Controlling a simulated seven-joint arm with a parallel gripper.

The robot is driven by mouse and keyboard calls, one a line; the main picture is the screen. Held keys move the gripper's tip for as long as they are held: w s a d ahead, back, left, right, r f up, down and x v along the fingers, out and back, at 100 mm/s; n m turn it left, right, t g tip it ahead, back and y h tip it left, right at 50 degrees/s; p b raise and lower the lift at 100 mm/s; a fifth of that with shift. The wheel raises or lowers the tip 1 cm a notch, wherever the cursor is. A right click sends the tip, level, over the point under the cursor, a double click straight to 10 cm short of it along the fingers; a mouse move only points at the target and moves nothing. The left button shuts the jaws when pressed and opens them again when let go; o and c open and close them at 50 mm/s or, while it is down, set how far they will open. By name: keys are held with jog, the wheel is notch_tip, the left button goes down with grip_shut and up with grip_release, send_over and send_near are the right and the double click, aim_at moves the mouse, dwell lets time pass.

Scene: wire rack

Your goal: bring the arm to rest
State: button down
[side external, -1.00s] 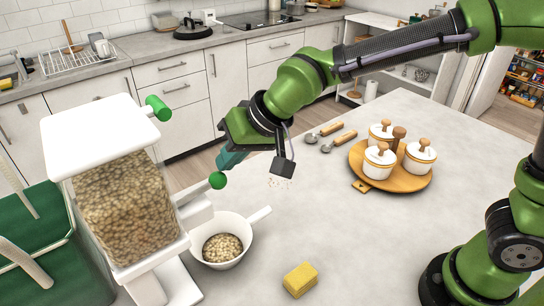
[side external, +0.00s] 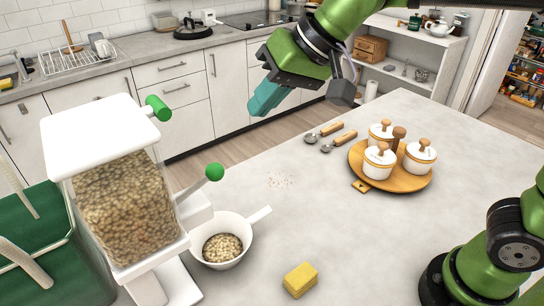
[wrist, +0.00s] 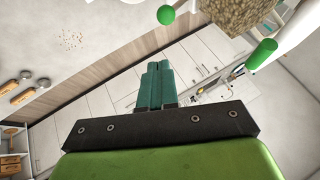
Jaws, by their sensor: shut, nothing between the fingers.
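My gripper (side external: 266,98) is raised in the air above the far edge of the table in the side external view. Its teal fingers (wrist: 155,85) lie side by side in the wrist view, shut with nothing between them. The gripper is apart from the dispenser and everything on the table.
A dispenser (side external: 125,205) full of beans stands at the left, its green-knobbed lever (side external: 214,172) raised. A white bowl (side external: 245,230) with beans sits beneath. A yellow sponge (side external: 300,280), two scoops (side external: 325,130) and a wooden tray (side external: 410,185) with lidded jars stand on the table (side external: 330,230).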

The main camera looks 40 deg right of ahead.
jog(key=shift+f, duration=0.1)
jog(key=s+d+f+m, duration=0.1)
jog(key=s+d+f, duration=0.2)
jog(key=d, duration=0.3)
jog(key=s+d+f+m+h, duration=0.1)
jog(key=s+d+f, duration=0.1)
jog(key=s+d, duration=0.3)
jog(key=s+d+f+t+h, duration=0.1)
jog(key=s+d+f, duration=0.2)
jog(key=d, duration=0.4)
jog(key=shift+s+d+f+m, duration=0.3)
jog(key=shift+s+m, duration=0.1)
jog(key=shift+s, duration=0.1)
jog(key=shift+a, duration=0.15)
jog(key=w+a+r+n, duration=0.1)
jog(key=w+a+r, duration=0.3)
jog(key=a, duration=0.3)
jog(key=w+a+r+n, duration=0.1)
jog(key=w+a+r, duration=0.3)
jog(key=a, duration=0.4)
jog(key=w+a+r+n+g, duration=0.1)
jog(key=w+a+r, duration=0.3)
jog(key=a, duration=0.4)
jog(key=shift+a+r+n+h, duration=0.2)
jog(key=shift+r+n+h, duration=0.15)
jog(key=shift+r, duration=0.25)
